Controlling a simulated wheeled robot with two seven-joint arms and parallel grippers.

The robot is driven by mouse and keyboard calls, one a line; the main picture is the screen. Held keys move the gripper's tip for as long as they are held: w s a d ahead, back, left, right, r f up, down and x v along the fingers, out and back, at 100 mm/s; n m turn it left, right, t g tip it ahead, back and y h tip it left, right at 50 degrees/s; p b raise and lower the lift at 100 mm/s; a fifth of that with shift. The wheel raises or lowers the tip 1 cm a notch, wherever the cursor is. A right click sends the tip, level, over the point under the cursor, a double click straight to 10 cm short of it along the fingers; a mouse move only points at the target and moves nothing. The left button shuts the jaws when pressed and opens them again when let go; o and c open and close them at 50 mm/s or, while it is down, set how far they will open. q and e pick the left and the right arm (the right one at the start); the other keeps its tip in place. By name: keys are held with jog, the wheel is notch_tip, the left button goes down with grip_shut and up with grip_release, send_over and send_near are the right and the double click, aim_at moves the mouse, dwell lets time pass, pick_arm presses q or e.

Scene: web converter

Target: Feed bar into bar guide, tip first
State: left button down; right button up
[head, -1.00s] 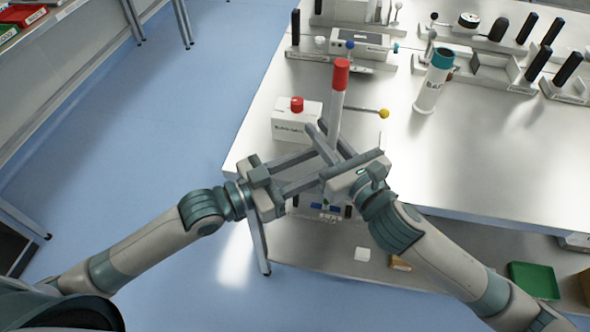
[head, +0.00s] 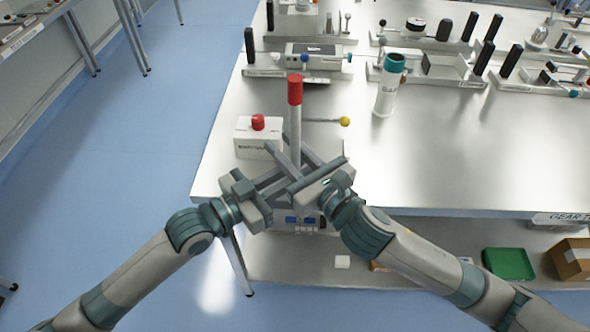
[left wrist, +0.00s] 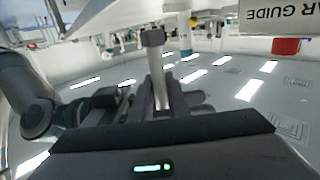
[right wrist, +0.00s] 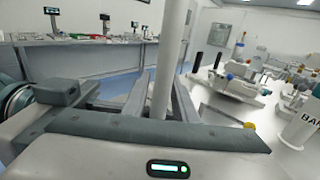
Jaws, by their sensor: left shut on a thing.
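The bar (head: 295,125) is a pale grey rod with a red end (head: 295,88). It stands upright with the red end up, held over the table's near-left edge. My left gripper (head: 290,172) is shut on it low down. My right gripper (head: 289,148) has its fingers on either side of the bar and looks open; the bar (right wrist: 165,65) passes between them in the right wrist view.
A white box (head: 257,140) with a red button stands just left of the bar. A rod with a yellow ball (head: 344,121) reaches out right of it. Fixtures with black handles (head: 430,68) line the table's back.

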jog(key=shift+o, duration=0.6)
jog(key=v, duration=1.2)
